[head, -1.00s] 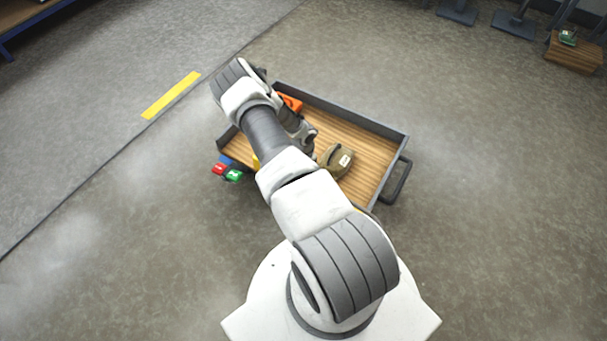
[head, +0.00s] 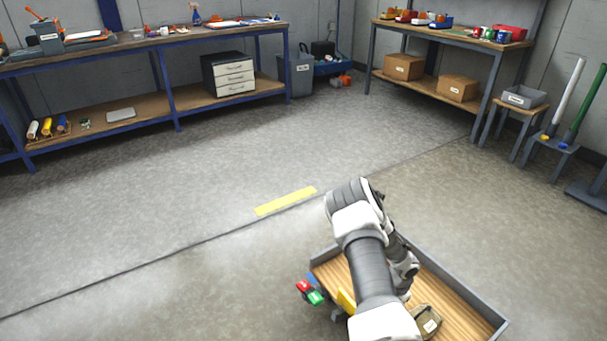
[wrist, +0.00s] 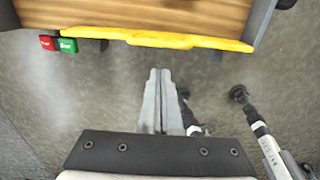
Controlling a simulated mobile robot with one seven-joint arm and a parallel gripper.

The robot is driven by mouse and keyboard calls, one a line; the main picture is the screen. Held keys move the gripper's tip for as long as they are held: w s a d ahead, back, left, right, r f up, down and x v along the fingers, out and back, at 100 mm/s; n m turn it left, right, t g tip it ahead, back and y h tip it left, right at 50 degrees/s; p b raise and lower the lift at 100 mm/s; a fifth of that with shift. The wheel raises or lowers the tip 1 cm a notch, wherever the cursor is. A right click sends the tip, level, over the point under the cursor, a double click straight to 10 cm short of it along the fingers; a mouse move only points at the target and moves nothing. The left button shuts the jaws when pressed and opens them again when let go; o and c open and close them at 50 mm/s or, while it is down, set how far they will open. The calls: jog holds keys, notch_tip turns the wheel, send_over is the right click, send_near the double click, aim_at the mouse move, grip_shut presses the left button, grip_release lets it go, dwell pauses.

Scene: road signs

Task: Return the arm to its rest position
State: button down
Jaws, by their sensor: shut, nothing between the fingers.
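My gripper (wrist: 158,98) is shut and empty in the wrist view, its two grey fingers pressed side by side over the bare floor. A wooden-topped cart (wrist: 220,14) with a yellow edge strip (wrist: 170,40) lies ahead of the fingertips, apart from them. In the head view my arm is bent above the grey-rimmed cart (head: 455,282), and the gripper itself is hidden there.
Red (head: 303,286) and green (head: 315,298) pieces sit at the cart's left side. An olive pouch (head: 427,320) lies on the cart. A long workbench (head: 150,40) and a shelf table (head: 460,30) stand at the back. Open floor lies between.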

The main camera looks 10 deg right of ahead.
jog(key=w+r+m+t+h, duration=0.1)
jog(key=w+r+m+t, duration=0.15)
jog(key=w+r, duration=0.5)
jog(key=w+r+m+t+h, duration=0.1)
jog(key=w+r+m+t, duration=0.3)
jog(key=r, duration=0.7)
notch_tip(320, 180, up, 19)
jog(key=w+a+m+h, duration=0.1)
jog(key=a+m+h, duration=0.2)
jog(key=m, duration=0.3)
jog(key=s+a+r+m+y, duration=0.1)
jog(key=s+a+r+m, duration=0.6)
jog(key=s+r, duration=0.55)
jog(key=s+a+r+m+y+p, duration=0.1)
jog(key=s+a+r+y, duration=0.15)
jog(key=s+a, duration=0.6)
jog(key=s+a+r+m+y, duration=0.2)
jog(key=s+a+r, duration=0.1)
jog(key=s+a, duration=0.5)
notch_tip(320, 180, up, 17)
jog(key=s+d+p, duration=0.1)
jog(key=p, duration=1.6)
jog(key=shift+f+g, duration=0.15)
jog(key=shift+g, duration=0.3)
